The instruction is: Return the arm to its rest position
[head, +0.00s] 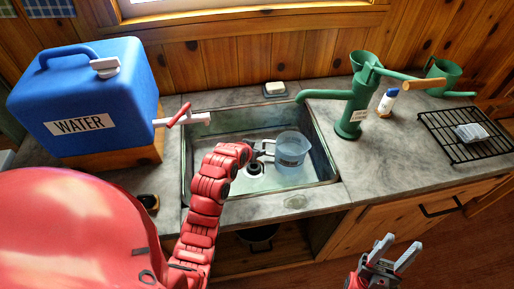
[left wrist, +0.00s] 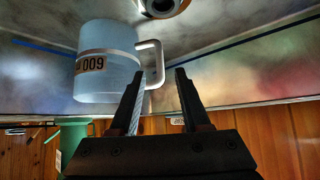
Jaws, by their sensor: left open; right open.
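A clear blue measuring jug (head: 291,148) stands in the sink (head: 325,165), on its right side, with its white handle facing left. My left arm reaches over the sink's front edge. Its gripper (head: 262,150) is small and partly hidden beside the jug's handle. In the left wrist view the jug (left wrist: 108,55) is at upper left, and the left gripper's fingers (left wrist: 160,75) are apart, with the handle near their tips. Whether they touch it I cannot tell. My right gripper (head: 385,250) is open and empty, in front of the counter at lower right.
A blue water container (head: 85,95) with a red-handled tap stands left of the sink. A green hand pump (head: 350,115) stands right of it, its spout over the sink's back. A soap dish (head: 275,90) sits behind. A black rack (head: 465,135) lies at right.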

